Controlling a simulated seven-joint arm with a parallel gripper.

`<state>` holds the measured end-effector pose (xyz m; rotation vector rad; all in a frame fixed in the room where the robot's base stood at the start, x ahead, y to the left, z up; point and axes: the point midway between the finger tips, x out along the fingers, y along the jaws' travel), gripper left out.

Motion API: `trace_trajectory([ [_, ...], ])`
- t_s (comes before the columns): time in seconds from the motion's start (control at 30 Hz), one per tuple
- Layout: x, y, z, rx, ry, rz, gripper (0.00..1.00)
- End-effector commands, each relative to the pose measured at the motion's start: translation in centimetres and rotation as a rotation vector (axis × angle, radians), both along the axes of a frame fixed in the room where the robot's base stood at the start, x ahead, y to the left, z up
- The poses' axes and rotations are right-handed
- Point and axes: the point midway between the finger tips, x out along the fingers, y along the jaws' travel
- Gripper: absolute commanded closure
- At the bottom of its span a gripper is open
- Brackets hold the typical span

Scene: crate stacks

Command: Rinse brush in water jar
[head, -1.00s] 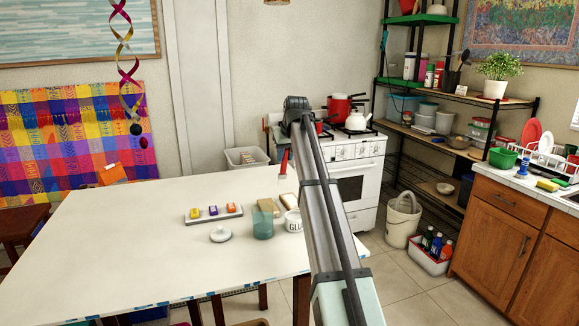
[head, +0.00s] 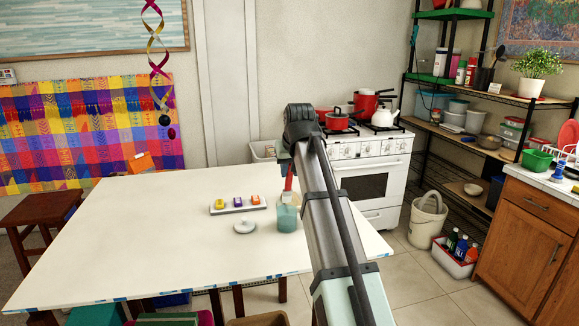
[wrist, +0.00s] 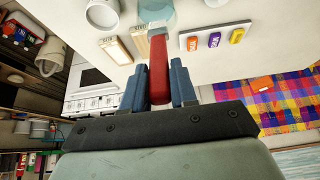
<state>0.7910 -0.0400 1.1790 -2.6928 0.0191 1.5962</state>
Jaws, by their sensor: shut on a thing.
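My gripper (wrist: 159,85) is shut on the red handle of the brush (wrist: 158,72). In the head view the brush (head: 289,183) hangs down from the gripper just above and behind the teal, see-through water jar (head: 287,219). The jar stands on the white table and shows partly at the top of the wrist view (wrist: 156,10). The brush's lower end overlaps the jar's rim in the picture; I cannot tell whether it is inside the jar.
Wooden blocks (wrist: 116,50) and a white glue cup (wrist: 102,13) are close by. The table's left side (head: 120,240) is clear.

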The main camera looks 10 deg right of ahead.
Motion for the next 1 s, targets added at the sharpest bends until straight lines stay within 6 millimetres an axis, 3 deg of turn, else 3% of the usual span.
trace_trajectory([
  [0.6, -0.1, 0.0, -4.8, 0.000, 0.001, 0.001, 1.00],
  [1.0, 0.0, 0.0, -5.7, 0.000, -0.001, 0.001, 1.00],
])
